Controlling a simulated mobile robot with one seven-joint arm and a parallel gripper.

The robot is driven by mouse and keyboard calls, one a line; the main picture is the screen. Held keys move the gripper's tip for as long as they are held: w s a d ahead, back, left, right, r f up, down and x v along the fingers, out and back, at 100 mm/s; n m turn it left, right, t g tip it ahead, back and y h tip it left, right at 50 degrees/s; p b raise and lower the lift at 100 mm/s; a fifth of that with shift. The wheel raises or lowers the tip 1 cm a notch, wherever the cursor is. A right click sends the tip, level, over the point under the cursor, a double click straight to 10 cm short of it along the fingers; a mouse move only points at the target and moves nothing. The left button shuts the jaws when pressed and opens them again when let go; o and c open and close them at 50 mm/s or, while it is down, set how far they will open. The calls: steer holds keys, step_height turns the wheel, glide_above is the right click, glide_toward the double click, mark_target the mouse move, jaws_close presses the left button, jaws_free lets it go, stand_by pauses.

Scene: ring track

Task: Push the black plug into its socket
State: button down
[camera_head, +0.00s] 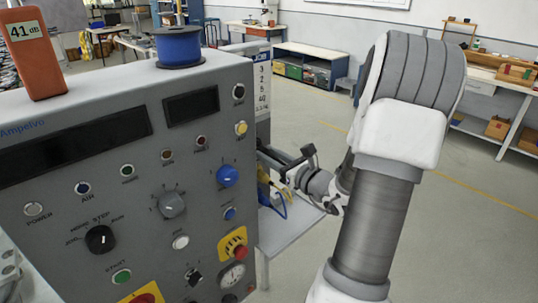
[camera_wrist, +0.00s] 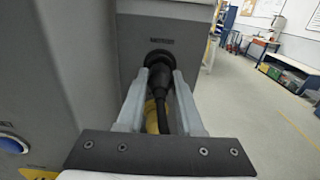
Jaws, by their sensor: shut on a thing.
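In the wrist view my gripper (camera_wrist: 161,78) is shut on the black plug (camera_wrist: 159,88), with one pale finger on each side of it. A black cable runs from the plug back toward the palm. The plug's front end is at the round black socket (camera_wrist: 158,57) on the grey housing face, in line with it. I cannot tell how deep it sits. In the head view my gripper's wrist part shows beside the right edge of the control cabinet (camera_head: 60,185); the fingertips, plug and socket are hidden there.
The grey cabinet wall (camera_wrist: 60,70) stands close on the left of my gripper. A yellow thing (camera_wrist: 152,115) is below the plug. A blue spool (camera_head: 178,47) and an orange meter (camera_head: 32,55) stand on the cabinet. The floor to the right is open, with benches farther back.

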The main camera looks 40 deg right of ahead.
steer(key=shift+w, duration=0.55)
steer(key=shift+c, duration=2.4)
jaws_free()
steer(key=shift+s, duration=0.1)
steer(key=s+d+b, duration=0.1)
steer(key=s, duration=1.6)
steer(key=shift+d, duration=0.15)
